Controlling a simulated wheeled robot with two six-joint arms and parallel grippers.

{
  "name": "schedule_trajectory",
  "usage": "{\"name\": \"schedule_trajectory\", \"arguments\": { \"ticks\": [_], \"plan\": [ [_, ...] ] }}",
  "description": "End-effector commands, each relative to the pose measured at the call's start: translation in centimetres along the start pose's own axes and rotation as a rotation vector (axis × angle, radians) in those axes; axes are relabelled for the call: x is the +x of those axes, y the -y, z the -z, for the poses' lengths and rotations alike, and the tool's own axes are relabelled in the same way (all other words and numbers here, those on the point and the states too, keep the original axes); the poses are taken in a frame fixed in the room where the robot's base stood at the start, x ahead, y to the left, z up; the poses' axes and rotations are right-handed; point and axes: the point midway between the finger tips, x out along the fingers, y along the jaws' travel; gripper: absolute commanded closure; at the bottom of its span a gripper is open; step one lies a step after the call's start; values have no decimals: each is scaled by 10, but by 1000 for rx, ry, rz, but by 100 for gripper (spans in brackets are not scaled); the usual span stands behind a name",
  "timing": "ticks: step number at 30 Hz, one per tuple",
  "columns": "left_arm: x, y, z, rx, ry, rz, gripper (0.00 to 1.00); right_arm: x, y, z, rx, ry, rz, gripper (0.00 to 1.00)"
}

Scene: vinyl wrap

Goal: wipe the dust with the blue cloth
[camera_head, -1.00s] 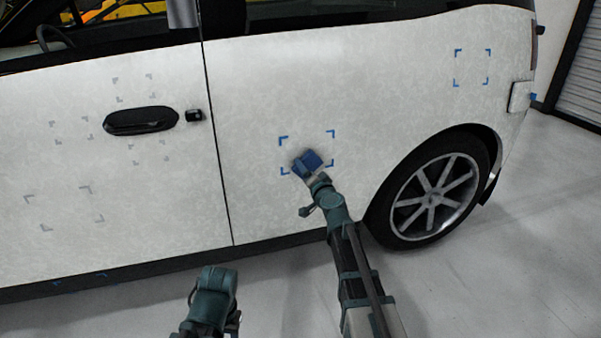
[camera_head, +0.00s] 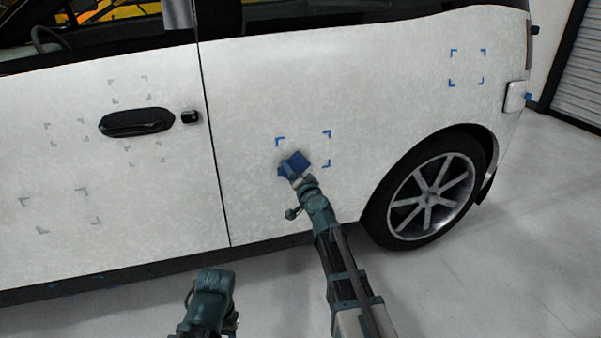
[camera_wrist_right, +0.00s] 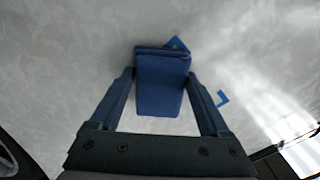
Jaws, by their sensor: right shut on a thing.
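My right gripper (camera_head: 291,174) is shut on the blue cloth (camera_head: 299,162) at the white car panel (camera_head: 270,85). The cloth is at the lower left of a square marked by blue corner brackets (camera_head: 326,134), and appears to touch the panel. A faint grey, dusty-looking smudge shows beside the cloth; its extent is unclear. In the right wrist view the folded cloth (camera_wrist_right: 160,88) sits between the two fingers, with blue bracket pieces (camera_wrist_right: 222,98) near it. My left gripper (camera_head: 210,300) is low in the head view, away from the car; its jaws cannot be made out.
A rear wheel (camera_head: 430,195) and its arch lie right of the cloth. Another blue-bracketed square (camera_head: 467,68) is at upper right. Grey brackets (camera_head: 60,210) and a black door handle (camera_head: 136,122) are on the left door. The floor at right is clear.

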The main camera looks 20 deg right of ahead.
Motion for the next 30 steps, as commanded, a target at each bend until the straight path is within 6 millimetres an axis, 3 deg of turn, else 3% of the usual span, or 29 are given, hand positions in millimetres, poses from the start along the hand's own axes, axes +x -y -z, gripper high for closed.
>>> {"name": "schedule_trajectory", "arguments": {
  "ticks": [16,30],
  "plan": [
    [0,0,0,0,0,0,50,-5,2,-3,0,-1,0,64],
    [-3,0,0,0,0,0,50,-49,3,-3,1,-1,0,64]
  ]
}}
